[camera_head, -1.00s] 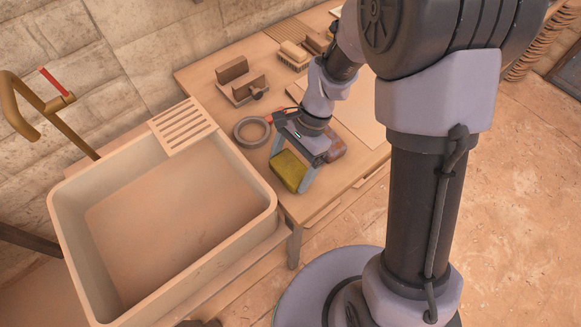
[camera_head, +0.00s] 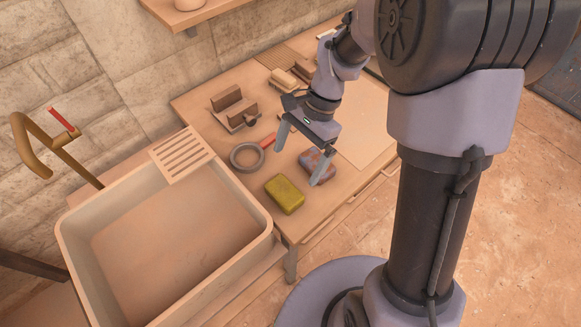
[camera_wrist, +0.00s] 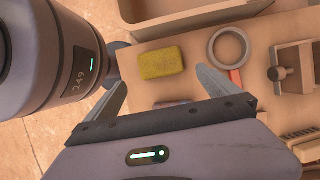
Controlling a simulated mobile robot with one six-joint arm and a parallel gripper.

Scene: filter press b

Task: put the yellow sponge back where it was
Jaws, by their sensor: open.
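The yellow sponge (camera_head: 285,194) lies flat on the wooden table (camera_head: 208,101), near its front edge beside the sink. It also shows in the wrist view (camera_wrist: 161,63), beyond the fingertips and apart from them. My gripper (camera_head: 300,162) is open and empty, raised above the table behind and to the right of the sponge. Its two spread fingers also show in the wrist view (camera_wrist: 160,85). A reddish-grey block (camera_head: 316,165) lies on the table right of the sponge, partly hidden by one finger.
A pale sink (camera_head: 165,235) with a slatted drainer (camera_head: 181,153) stands left of the sponge. A grey ring (camera_head: 247,157) lies behind the sponge. A clamp-like fixture (camera_head: 233,110), a brush (camera_head: 283,79) and a flat board (camera_head: 368,125) occupy the table farther back and right.

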